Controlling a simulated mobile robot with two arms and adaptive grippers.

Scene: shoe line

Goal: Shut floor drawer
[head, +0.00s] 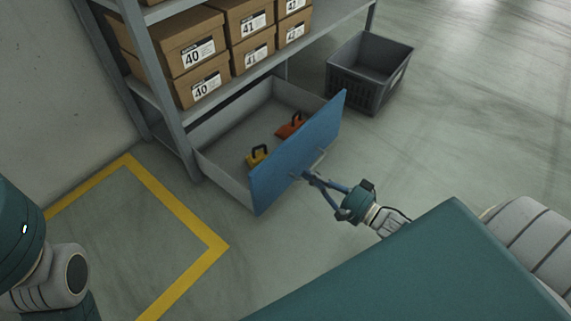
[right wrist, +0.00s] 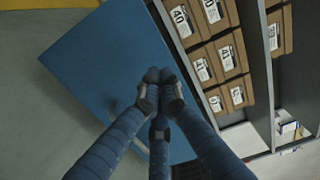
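The floor drawer (head: 222,164) is pulled out from under the shelf, with its blue front (head: 290,165) standing away from the rack. A pale bar handle (head: 319,161) is on that front. My right gripper (head: 306,176) is at the outer face of the front, by the handle. In the right wrist view the fingers of my right gripper (right wrist: 159,82) come together in front of the blue panel (right wrist: 100,75). My left gripper is out of view.
A yellow item (head: 257,157) and an orange item (head: 291,127) lie inside the drawer. Shoe boxes (head: 190,52) fill the shelf above. A grey crate (head: 369,75) stands right of the rack. Yellow floor tape (head: 180,209) runs left of the drawer; the floor there is clear.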

